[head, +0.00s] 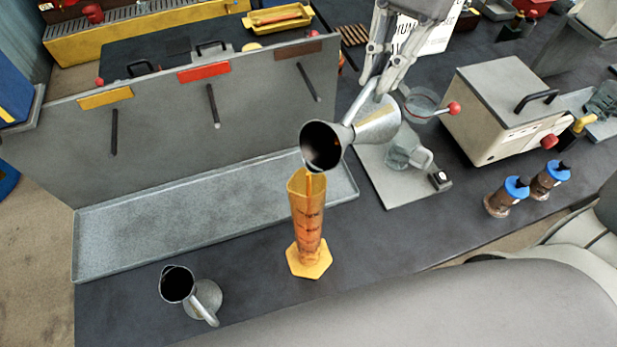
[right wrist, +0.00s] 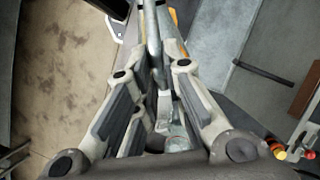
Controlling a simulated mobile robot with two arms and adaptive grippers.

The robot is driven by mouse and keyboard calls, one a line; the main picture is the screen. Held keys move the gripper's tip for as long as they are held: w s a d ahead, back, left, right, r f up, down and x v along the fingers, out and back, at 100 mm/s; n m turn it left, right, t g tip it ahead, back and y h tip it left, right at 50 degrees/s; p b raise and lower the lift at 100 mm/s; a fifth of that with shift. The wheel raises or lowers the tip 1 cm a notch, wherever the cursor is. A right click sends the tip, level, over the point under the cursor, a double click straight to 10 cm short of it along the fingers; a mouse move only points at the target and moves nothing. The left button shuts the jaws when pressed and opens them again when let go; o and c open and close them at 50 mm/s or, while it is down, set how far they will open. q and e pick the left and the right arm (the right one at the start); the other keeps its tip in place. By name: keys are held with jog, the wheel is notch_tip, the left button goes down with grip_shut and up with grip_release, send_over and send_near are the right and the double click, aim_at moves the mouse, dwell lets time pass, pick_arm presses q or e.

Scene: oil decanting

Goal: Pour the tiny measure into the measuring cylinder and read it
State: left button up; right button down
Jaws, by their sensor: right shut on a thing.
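My right gripper (head: 374,82) is shut on the handle of a grey metal measure (head: 376,122). The measure is tipped to the left, its dark mouth just above the top of the amber measuring cylinder (head: 308,225). A thin reddish line shows below the lip, perhaps a stream. The cylinder stands upright on its yellow six-sided foot, with dark marks and an orange-red content; its exact level cannot be read. In the right wrist view the fingers (right wrist: 160,75) close around the metal handle. A second, smaller-looking metal measure (head: 205,298) stands at the lower left. My left gripper is not in view.
A long shallow grey tray (head: 150,230) lies behind, before an upright grey panel (head: 165,125). A glass jug (head: 403,150) stands on a pale board close to the held measure. A grey box (head: 505,105) and two blue-capped bottles (head: 507,196) stand right. Dark bench is bare around the cylinder.

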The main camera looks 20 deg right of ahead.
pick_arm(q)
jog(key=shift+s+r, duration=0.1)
pick_arm(e)
jog(key=shift+r, duration=0.1)
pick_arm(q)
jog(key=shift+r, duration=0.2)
pick_arm(e)
jog(key=shift+r, duration=0.1)
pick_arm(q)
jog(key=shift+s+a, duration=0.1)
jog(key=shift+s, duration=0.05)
pick_arm(e)
jog(key=shift+s+a+r, duration=0.1)
jog(key=shift+s+a, duration=0.05)
pick_arm(q)
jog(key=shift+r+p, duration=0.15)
jog(key=shift+p, duration=0.2)
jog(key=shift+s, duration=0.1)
pick_arm(e)
jog(key=shift+r, duration=0.1)
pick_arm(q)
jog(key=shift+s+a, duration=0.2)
pick_arm(e)
jog(key=shift+a, duration=0.1)
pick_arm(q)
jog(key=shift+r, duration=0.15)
pick_arm(e)
jog(key=shift+r, duration=0.1)
